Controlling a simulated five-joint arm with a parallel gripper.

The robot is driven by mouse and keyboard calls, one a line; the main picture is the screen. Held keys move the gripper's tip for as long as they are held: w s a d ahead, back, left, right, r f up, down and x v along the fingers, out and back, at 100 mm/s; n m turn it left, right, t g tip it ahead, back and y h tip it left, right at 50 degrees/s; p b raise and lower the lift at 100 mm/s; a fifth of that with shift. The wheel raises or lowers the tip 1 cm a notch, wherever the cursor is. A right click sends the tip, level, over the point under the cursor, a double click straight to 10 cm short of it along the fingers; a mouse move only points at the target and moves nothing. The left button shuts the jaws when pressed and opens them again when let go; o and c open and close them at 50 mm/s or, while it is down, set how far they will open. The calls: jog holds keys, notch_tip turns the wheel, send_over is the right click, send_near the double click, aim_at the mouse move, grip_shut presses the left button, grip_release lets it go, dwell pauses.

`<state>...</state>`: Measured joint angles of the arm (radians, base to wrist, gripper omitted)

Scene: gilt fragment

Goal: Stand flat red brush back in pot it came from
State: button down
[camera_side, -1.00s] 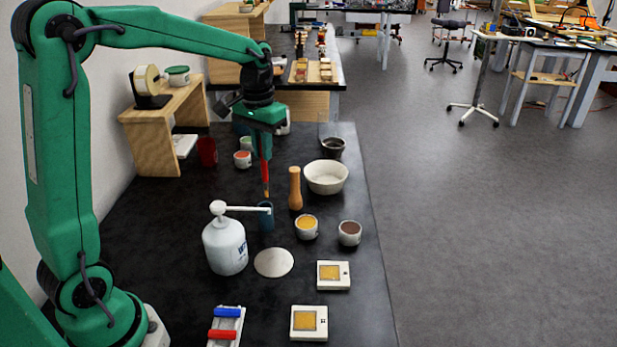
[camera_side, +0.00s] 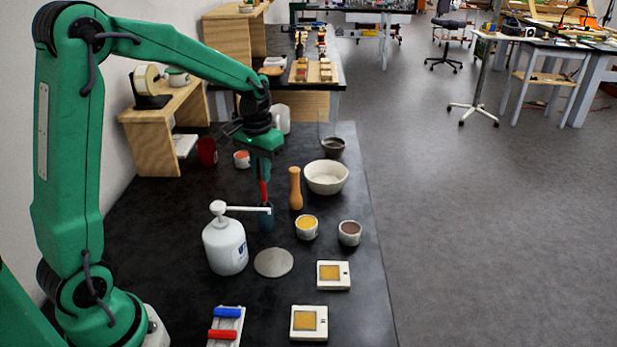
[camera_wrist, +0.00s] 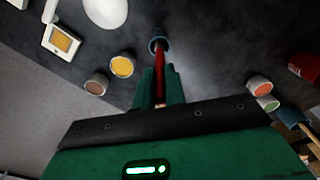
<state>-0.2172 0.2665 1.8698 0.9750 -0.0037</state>
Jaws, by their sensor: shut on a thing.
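My gripper (camera_side: 263,172) is shut on the red brush (camera_side: 264,190), held upright with its lower part pointing down. The brush (camera_wrist: 151,66) also shows between my fingers in the wrist view. A small dark blue pot (camera_side: 266,222) stands right under the brush, beside the pump bottle. In the side view the brush's lower end is lost at the pot's mouth, behind the pump spout. In the wrist view the brush's far end overlaps the opening of the pot (camera_wrist: 157,42). How deep it sits inside I cannot tell.
The white pump bottle (camera_side: 225,246) stands close left, its spout crossing near the pot. A wooden pepper-mill-like piece (camera_side: 295,188), a white bowl (camera_side: 326,177), and yellow (camera_side: 306,227) and brown (camera_side: 349,233) cups are to the right. Another blue container (camera_wrist: 292,118) shows in the wrist view.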

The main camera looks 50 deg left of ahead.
aim_at(264, 200)
jog(key=shift+f, duration=1.9)
jog(key=c, duration=1.5)
grip_release()
jog(key=shift+f, duration=0.1)
jog(key=shift+o, duration=0.2)
notch_tip(264, 200, up, 12)
jog(key=shift+s, duration=0.15)
jog(key=shift+s+d+r, duration=0.1)
jog(key=shift+r, duration=0.1)
